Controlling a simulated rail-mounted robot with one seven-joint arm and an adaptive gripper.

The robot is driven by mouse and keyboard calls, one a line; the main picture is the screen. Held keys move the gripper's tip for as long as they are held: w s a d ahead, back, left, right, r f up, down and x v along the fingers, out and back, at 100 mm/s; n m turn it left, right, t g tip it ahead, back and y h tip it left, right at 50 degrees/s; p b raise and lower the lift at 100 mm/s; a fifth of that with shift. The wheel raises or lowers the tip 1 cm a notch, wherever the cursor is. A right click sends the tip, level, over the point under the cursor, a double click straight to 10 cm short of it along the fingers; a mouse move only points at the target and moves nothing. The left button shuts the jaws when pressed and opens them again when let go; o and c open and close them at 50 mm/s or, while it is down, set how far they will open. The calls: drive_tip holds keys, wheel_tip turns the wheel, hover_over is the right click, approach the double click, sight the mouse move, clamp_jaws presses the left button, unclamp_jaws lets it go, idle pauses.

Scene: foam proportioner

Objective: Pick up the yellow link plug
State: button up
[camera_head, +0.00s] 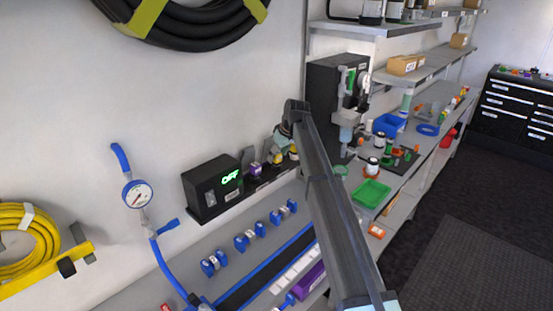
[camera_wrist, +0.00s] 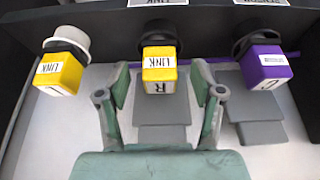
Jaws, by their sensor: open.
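Two yellow link plugs show in the wrist view. The middle yellow plug (camera_wrist: 160,72), labelled LINK and R, has a black collar behind it. The left yellow plug (camera_wrist: 58,72), labelled LINK and L, has a black and white collar. My gripper (camera_wrist: 160,84) is open and empty, its fingers spread to either side of the middle plug's position in the picture. I cannot tell whether the fingertips are level with the plug or short of it. In the head view, my arm partly hides the yellow plugs (camera_head: 293,153).
A purple plug (camera_wrist: 266,66) stands right of the middle plug, near my right finger. A black box with a green OFF display (camera_head: 213,187) is left of the plugs. Several blue fittings (camera_head: 247,237) line the panel below. Shelves with a green tray (camera_head: 371,193) stand at right.

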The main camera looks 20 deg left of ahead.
drive_tip(key=shift+x, duration=0.8)
clamp_jaws()
drive_tip(key=shift+r, duration=0.15)
